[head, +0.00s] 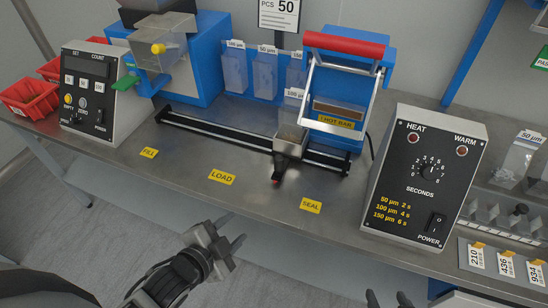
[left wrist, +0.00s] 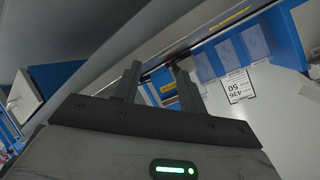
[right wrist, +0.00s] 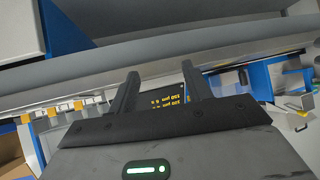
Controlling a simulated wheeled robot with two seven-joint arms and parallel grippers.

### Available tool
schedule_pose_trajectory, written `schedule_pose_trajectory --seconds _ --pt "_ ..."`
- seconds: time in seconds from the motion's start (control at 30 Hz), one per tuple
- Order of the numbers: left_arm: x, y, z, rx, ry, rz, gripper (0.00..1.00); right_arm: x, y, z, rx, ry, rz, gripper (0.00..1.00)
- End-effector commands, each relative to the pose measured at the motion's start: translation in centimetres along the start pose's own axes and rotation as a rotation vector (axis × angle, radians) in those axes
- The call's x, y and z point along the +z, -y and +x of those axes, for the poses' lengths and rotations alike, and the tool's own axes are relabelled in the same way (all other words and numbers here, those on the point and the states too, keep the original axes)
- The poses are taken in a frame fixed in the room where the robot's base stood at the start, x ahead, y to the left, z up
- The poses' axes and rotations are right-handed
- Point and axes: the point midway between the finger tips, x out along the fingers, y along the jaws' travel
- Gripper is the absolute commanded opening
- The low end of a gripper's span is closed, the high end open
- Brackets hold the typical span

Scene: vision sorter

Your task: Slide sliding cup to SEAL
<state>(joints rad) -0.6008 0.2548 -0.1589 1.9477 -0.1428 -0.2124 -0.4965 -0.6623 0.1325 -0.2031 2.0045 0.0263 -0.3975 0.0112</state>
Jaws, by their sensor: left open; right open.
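The sliding cup (head: 291,138) is a small grey open-topped cup on a dark carriage with a red-tipped knob (head: 276,180) in front. It sits on the black and silver rail (head: 215,132), toward its right end, below the hot-bar sealer (head: 340,112). The yellow SEAL label (head: 311,205) lies on the bench, in front and slightly right of the cup. My left gripper (head: 236,228) is open and empty, in front of the bench edge, below the LOAD label (head: 222,177) and apart from the cup. My right gripper (head: 387,298) is open at the bottom edge, only its fingertips showing.
A heat timer box (head: 424,175) stands on the bench right of the SEAL label. A count box (head: 90,95) and blue feeder (head: 203,70) stand left. A FILL label (head: 149,152) marks the rail's left part. The bench front strip before the labels is clear.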

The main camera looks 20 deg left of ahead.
Motion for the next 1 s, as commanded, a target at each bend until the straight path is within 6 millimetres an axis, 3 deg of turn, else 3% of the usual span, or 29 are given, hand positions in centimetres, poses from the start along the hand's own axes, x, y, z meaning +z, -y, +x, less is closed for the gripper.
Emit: schedule_pose_trajectory --seconds 0.03,0.2,0.3,0.43,0.5,0.63,0.77,1.0 --pt "1.4 0.6 1.5 -0.053 -0.045 0.251 0.41 1.7 0.2 1.2 -0.008 -0.006 0.009 0.49" --pt "1.4 4.6 3.3 -0.282 -0.15 1.171 0.41 2.7 0.5 2.8 -0.029 -0.045 0.036 0.49" --pt "0.9 5.9 3.7 -0.425 -0.171 1.631 0.41 3.1 0.8 3.3 -0.042 -0.061 0.05 0.49" --pt "0.2 6.7 3.8 -0.582 -0.168 2.065 0.41 3.4 1.0 3.7 -0.053 -0.078 0.063 0.49" --pt "-0.1 7.0 3.8 -0.642 -0.162 2.214 0.41 3.4 1.1 3.8 -0.058 -0.083 0.067 0.49" --pt "-0.6 7.3 3.8 -0.702 -0.151 2.351 0.41 3.3 1.1 3.7 -0.061 -0.086 0.071 0.49" --pt "-1.4 7.6 4.7 -0.712 -0.147 2.37 0.41 3.0 1.2 3.5 -0.062 -0.086 0.072 0.49" --pt "-3.8 8.0 8.5 -0.711 -0.147 2.366 0.41 2.8 1.2 3.3 -0.062 -0.079 0.075 0.49"
